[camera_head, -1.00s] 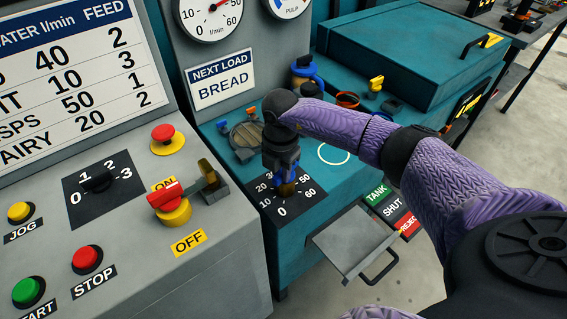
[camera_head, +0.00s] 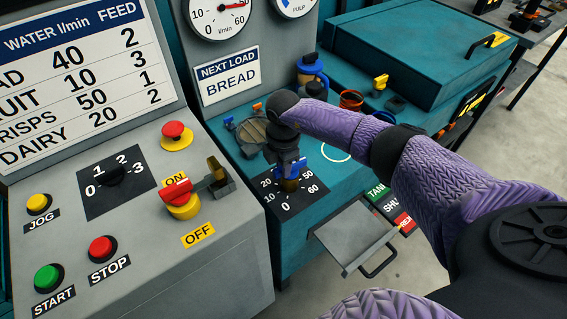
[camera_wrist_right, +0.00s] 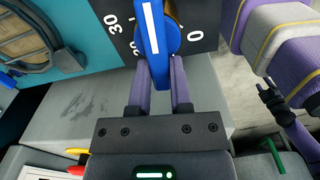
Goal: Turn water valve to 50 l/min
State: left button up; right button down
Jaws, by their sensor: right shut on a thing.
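The water valve has a blue handle (camera_head: 295,168) on a brass stem, over a black dial plate (camera_head: 268,197) with white flow numbers. My right gripper (camera_head: 288,160) reaches down from above and hides part of the plate. In the right wrist view, the blue handle (camera_wrist_right: 152,40) with its white line sits between the two fingers of my right gripper (camera_wrist_right: 160,62), which is shut on it. The number that the line points at cannot be read. The l/min gauge (camera_head: 215,22) is cut by the top edge; its red needle points right, towards its high end.
The control panel (camera_head: 225,235) with buttons and a red-handled ON/OFF switch (camera_head: 180,193) stands to the left. The sign (camera_head: 75,75) lists CRISPS at 50. A NEXT LOAD sign (camera_head: 230,78) reads BREAD. A grey tray (camera_head: 350,238) sticks out below the valve.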

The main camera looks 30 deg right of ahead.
pick_arm(q)
jog(key=shift+a, duration=0.1)
pick_arm(e)
jog(key=c, duration=0.5)
grip_release()
jog(key=shift+c, duration=0.2)
pick_arm(q)
jog(key=shift+w+a, duration=0.1)
jog(key=shift+a, duration=0.1)
pick_arm(e)
notch_tip(320, 180, up, 9)
jog(key=p, duration=0.2)
jog(key=shift+p, duration=0.3)
pick_arm(q)
jog(key=r, duration=0.2)
jog(key=shift+d+r, duration=0.35)
pick_arm(e)
jog(key=shift+r, duration=0.5)
pick_arm(q)
jog(key=shift+a, duration=0.2)
